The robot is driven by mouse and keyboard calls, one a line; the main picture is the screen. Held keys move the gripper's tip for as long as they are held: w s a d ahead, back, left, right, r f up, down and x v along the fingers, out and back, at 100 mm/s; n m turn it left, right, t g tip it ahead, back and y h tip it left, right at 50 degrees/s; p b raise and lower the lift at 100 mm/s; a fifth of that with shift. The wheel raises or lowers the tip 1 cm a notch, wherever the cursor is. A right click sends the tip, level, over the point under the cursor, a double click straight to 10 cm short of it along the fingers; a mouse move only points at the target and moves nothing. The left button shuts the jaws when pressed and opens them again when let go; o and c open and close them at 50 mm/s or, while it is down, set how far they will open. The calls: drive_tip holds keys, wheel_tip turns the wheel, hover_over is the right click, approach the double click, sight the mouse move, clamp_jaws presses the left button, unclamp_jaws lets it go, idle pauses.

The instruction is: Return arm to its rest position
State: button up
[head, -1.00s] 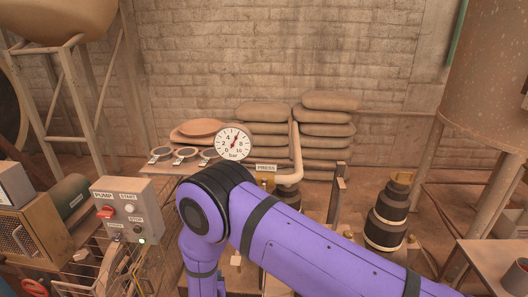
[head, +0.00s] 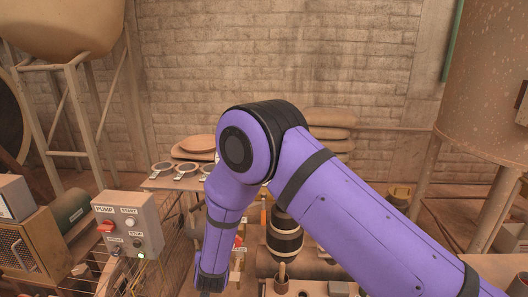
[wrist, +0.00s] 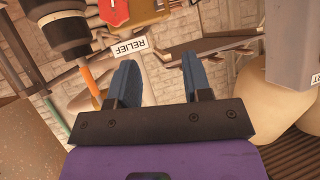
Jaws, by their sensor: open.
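My purple arm fills the middle of the head view, its elbow raised and its forearm hanging down; the gripper's fingers are hidden there. In the wrist view my gripper (wrist: 160,82) shows two blue-grey fingers spread apart with nothing between them. A white RELIEF label (wrist: 132,46) lies just beyond the fingertips in that view, with no visible contact.
A grey pump control box (head: 128,226) stands at the left by wire racks. A table with several ringed handles (head: 185,171) is behind my arm. A large rusty tank (head: 485,80) stands right. A dark ribbed cylinder (head: 285,236) is close beside my forearm.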

drive_tip(key=w+d+r+y, duration=0.1)
drive_tip(key=w+d+r, duration=0.1)
drive_tip(key=r, duration=0.4)
drive_tip(key=w+d+r, duration=0.2)
drive_tip(key=r, duration=0.3)
drive_tip(key=s+d+r+g, duration=0.2)
drive_tip(key=s+d+r, duration=0.1)
drive_tip(key=d+r, duration=0.75)
drive_tip(key=s+d+r+g, duration=0.1)
drive_tip(key=s+d+r, duration=0.1)
drive_tip(key=d+r, duration=0.85)
drive_tip(key=s+d+r+g, duration=0.2)
drive_tip(key=s+d+r, duration=0.9)
drive_tip(key=s, duration=0.2)
drive_tip(key=s+d+h, duration=0.1)
drive_tip(key=s+d, duration=0.4)
drive_tip(key=s, duration=0.4)
drive_tip(key=s+d+g+h, duration=0.1)
drive_tip(key=s+d+h, duration=0.1)
drive_tip(key=s+d, duration=0.3)
drive_tip(key=s, duration=0.3)
drive_tip(key=shift+s+d+m+h, duration=0.3)
drive_tip(key=shift+s+d+m, duration=0.05)
drive_tip(key=shift+m, duration=0.05)
